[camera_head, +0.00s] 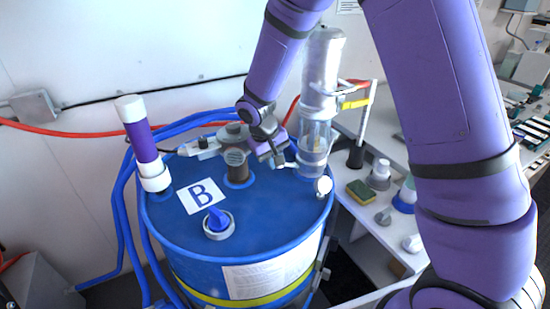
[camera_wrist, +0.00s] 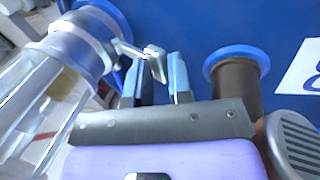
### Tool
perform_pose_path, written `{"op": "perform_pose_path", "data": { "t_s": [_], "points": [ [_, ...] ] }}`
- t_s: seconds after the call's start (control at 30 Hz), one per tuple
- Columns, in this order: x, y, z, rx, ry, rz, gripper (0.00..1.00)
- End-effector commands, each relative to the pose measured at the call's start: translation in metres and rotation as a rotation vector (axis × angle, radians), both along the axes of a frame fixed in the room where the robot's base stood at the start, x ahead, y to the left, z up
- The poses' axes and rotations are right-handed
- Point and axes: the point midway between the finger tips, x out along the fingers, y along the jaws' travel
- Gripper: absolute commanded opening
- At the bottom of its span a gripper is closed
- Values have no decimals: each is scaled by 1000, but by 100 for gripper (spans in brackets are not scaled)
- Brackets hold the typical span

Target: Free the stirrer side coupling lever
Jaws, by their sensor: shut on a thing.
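The blue drum (camera_head: 262,215) stands with a "B" label on its lid. On the right of its lid stands the clear and silver stirrer (camera_head: 321,70), with a metal coupling (camera_head: 312,160) at its foot. A small metal coupling lever (camera_head: 287,165) sticks out of it to the left. My gripper (camera_head: 276,159) is above the lid, left of the coupling. In the wrist view, my gripper's two fingers (camera_wrist: 155,78) stand on either side of the lever's end (camera_wrist: 156,62), and the gripper is shut on it. The exact contact is hard to see.
A brown pipe stub (camera_head: 238,172) with a grey fitting rises left of my gripper. A purple and white tube (camera_head: 143,142) stands at the lid's left edge, and a blue valve knob (camera_head: 218,220) at the front. A white side table (camera_head: 375,215) holds a sponge and bottles.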

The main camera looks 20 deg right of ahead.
Motion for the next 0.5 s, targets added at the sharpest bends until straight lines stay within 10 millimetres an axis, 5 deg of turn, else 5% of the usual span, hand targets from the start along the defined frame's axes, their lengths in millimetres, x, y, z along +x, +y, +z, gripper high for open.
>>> {"op": "perform_pose_path", "data": {
  "t_s": [0.23, 0.27, 0.3, 0.5],
  "points": [
    [-1, -1, -1, -2, 4, -3, 0],
    [-1, -1, -1, -2, 4, -3, 26],
    [-1, -1, -1, -2, 3, -3, 36],
    [0, -1, 0, -1, 1, -2, 38]
  ]
}}
